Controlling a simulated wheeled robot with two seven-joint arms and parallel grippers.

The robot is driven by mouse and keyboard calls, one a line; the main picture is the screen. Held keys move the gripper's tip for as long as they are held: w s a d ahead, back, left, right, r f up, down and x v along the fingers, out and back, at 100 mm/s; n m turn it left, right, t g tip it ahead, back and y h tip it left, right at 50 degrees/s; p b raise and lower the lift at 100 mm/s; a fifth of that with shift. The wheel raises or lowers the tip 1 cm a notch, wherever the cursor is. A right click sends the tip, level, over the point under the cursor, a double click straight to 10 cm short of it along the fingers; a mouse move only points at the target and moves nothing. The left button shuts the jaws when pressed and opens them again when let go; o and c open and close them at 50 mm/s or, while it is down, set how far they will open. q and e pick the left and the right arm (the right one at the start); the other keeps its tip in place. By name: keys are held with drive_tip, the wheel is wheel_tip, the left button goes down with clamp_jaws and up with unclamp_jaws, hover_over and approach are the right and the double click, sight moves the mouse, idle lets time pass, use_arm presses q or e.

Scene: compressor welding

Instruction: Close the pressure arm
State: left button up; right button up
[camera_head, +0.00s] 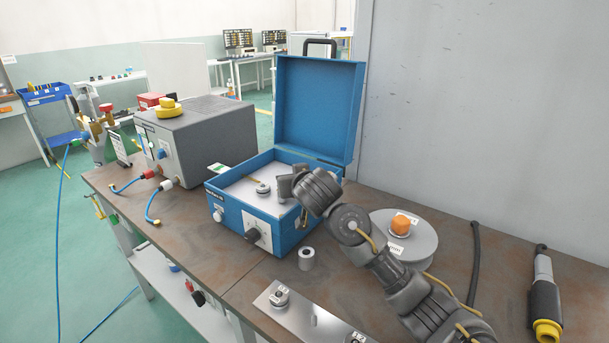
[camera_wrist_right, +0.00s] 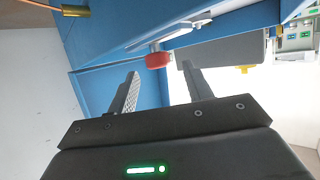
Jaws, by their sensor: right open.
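The open blue case (camera_head: 262,222) stands on the workbench with its lid (camera_head: 318,105) raised. My right arm reaches over the case, and its gripper (camera_head: 288,188) is above the case's right part, largely covering what lies behind it. In the right wrist view my right gripper (camera_wrist_right: 160,72) is open and empty, its two fingers apart. A red knob (camera_wrist_right: 158,60) shows just beyond the fingertips, roughly between them. A silver bar (camera_wrist_right: 186,33) lies beside it; I take it as the pressure arm, but cannot tell for sure. My left gripper is not in view.
A grey machine (camera_head: 200,132) stands left of the case. A grey round disc with an orange knob (camera_head: 400,224), a metal plate (camera_head: 312,318), a small metal cylinder (camera_head: 306,258) and a yellow-ended tool (camera_head: 545,300) lie around my right arm. A grey wall (camera_head: 480,110) rises behind.

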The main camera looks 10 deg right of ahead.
drive_tip(key=p+v, duration=0.3)
drive_tip(key=v, duration=0.5)
drive_tip(key=shift+d+r, duration=0.35)
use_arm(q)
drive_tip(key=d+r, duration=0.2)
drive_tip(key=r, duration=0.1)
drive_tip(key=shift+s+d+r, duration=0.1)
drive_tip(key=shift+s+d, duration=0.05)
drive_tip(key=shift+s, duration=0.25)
use_arm(e)
drive_tip(key=shift+c, duration=0.4)
